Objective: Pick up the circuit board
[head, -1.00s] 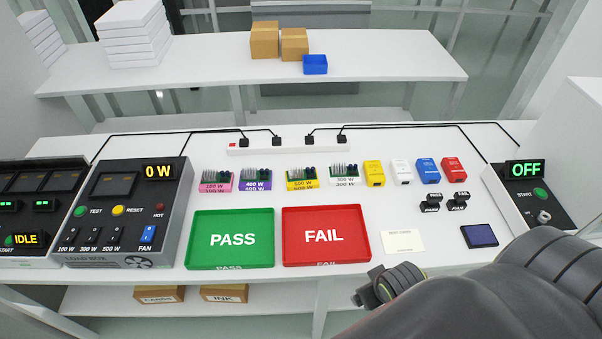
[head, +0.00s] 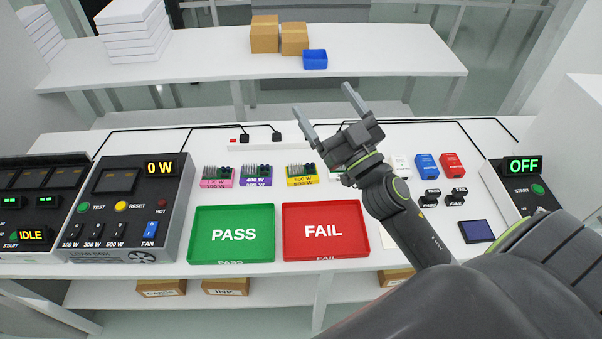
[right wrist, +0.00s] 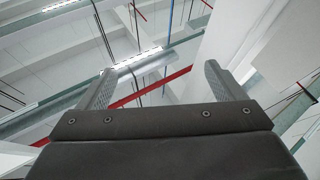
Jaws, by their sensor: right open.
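Several circuit boards with upright pins stand in a row on the white bench: one on a pink base (head: 217,178), one on a purple base (head: 256,177) and one on a yellow base (head: 302,177). Another, on a green base, is almost wholly hidden behind my right gripper. My right gripper (head: 321,98) is open and empty, raised above the bench with its fingers pointing up and away. In the right wrist view the spread fingers (right wrist: 159,70) show only ceiling beams between them. My left gripper is not in view.
A green PASS tray (head: 232,254) and a red FAIL tray (head: 323,252) lie in front of the boards. A load box (head: 130,215) stands left. Blue (head: 427,167) and red (head: 452,166) blocks, stamps (head: 430,198) and a dark pad (head: 477,231) are right. A shelf (head: 210,60) stands behind.

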